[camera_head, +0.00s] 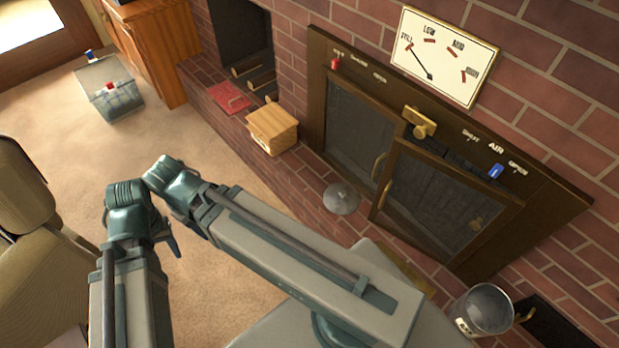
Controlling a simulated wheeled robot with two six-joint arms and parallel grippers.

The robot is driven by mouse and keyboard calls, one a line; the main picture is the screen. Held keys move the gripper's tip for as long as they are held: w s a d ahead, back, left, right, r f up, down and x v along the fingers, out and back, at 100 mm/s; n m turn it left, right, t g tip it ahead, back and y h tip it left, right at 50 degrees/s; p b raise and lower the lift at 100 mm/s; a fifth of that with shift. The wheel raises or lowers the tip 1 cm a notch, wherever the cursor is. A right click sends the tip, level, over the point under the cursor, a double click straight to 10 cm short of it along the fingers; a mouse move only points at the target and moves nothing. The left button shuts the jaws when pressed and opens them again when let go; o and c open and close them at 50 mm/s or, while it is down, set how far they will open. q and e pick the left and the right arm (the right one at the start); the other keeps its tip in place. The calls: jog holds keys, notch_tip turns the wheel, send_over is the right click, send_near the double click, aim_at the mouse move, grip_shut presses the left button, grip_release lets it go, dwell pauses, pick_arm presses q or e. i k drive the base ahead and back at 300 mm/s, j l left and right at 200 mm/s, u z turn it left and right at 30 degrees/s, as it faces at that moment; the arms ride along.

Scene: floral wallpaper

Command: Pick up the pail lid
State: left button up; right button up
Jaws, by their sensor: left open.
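The pail lid is a round grey metal disc (342,199) with a small knob. It lies on the brick hearth (318,182) in front of the fireplace doors, and nothing covers it. A metal pail (484,311) stands at the lower right with its top open and a label on its side. One of my arms crosses the lower middle, bends at the left and runs out of the bottom edge, to the left of the lid and apart from it. I see no gripper fingers of either arm.
One fireplace door (445,208) stands ajar close to the lid. A wooden box (272,129) and a red item (230,98) are on the hearth. A cooler-like box (110,90) stands on the carpet, and an armchair (25,190) is at the left.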

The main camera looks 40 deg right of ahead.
aim_at(342, 199)
jog(key=i+j+z, duration=0.2)
jog(key=i, duration=0.3)
jog(key=i+z, duration=0.2)
jog(key=i, duration=0.25)
jog(key=i+j+z, duration=0.1)
jog(key=i+z, duration=0.15)
jog(key=z, duration=0.2)
jog(key=i+j+z, duration=0.2)
jog(key=z, duration=0.25)
jog(key=i+j+z, duration=0.2)
jog(key=z, duration=0.2)
jog(key=i+j+z, duration=0.1)
jog(key=j+z, duration=0.35)
jog(key=i+j+z, duration=0.15)
jog(key=j+z, duration=0.35)
jog(key=i+j+z, duration=0.1)
jog(key=j+z, duration=0.7)
jog(key=z, duration=0.15)
